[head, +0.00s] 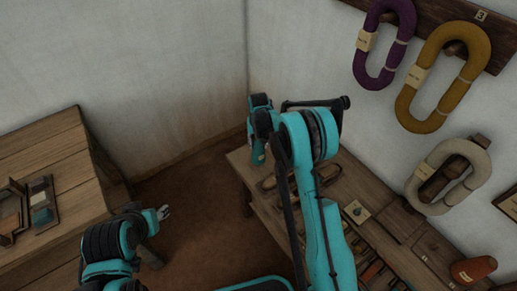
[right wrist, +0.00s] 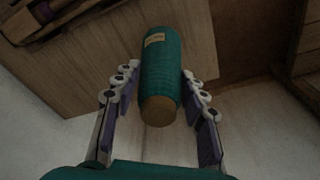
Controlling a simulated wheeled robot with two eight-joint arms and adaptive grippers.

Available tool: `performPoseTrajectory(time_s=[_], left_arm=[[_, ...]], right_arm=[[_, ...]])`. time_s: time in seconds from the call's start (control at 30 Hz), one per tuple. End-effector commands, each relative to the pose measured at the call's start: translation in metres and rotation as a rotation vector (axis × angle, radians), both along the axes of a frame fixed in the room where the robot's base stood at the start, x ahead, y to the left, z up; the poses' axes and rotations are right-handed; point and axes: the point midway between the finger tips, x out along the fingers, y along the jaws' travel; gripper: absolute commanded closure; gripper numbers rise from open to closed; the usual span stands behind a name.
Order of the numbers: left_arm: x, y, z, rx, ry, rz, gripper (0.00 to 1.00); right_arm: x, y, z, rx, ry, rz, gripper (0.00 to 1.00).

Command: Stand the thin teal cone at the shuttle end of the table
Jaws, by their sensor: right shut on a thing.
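The thin teal cone (right wrist: 163,75), with a tan label and a tan end, is between the fingers of my right gripper (right wrist: 158,88) in the right wrist view. The gripper is shut on it. In the head view the right gripper (head: 258,150) hangs by the far left end of the wooden table (head: 238,158), with part of the cone showing below the wrist. A wooden shuttle (head: 268,184) lies on that end, partly behind my arm. My left gripper (head: 163,212) is low at the left, away from the table; its opening is too small to judge.
A small card (head: 355,211) and a wooden tray (head: 400,220) lie mid-table. Purple (head: 372,60), mustard (head: 408,105) and cream (head: 428,190) skeins hang on the wall. Another wooden table (head: 50,150) stands left.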

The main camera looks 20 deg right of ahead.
Motion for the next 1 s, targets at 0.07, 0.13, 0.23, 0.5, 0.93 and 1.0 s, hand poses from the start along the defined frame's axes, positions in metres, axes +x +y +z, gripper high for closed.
performPoseTrajectory(time_s=[0.07, 0.13, 0.23, 0.5, 0.93, 1.0], left_arm=[[0.000, 0.000, -0.009, 0.000, 0.000, 0.000, 0.60], [0.000, 0.000, -0.012, 0.000, 0.000, 0.000, 0.60], [0.000, 0.000, -0.012, 0.000, 0.000, 0.000, 0.60], [0.000, 0.000, -0.014, 0.000, 0.000, 0.000, 0.60], [0.000, 0.000, -0.013, 0.000, 0.000, 0.000, 0.60], [0.000, 0.000, -0.010, 0.000, 0.000, 0.000, 0.60]], right_arm=[[0.000, 0.000, -0.017, 0.000, 0.000, 0.000, 0.99], [0.000, 0.000, -0.026, 0.000, 0.000, 0.000, 0.99], [0.000, 0.000, -0.029, 0.000, 0.000, 0.000, 0.99], [0.000, 0.000, -0.031, 0.000, 0.000, 0.001, 0.99], [0.000, 0.000, -0.029, 0.000, 0.000, 0.001, 0.37], [0.000, 0.000, -0.026, 0.000, 0.000, 0.001, 0.37]])
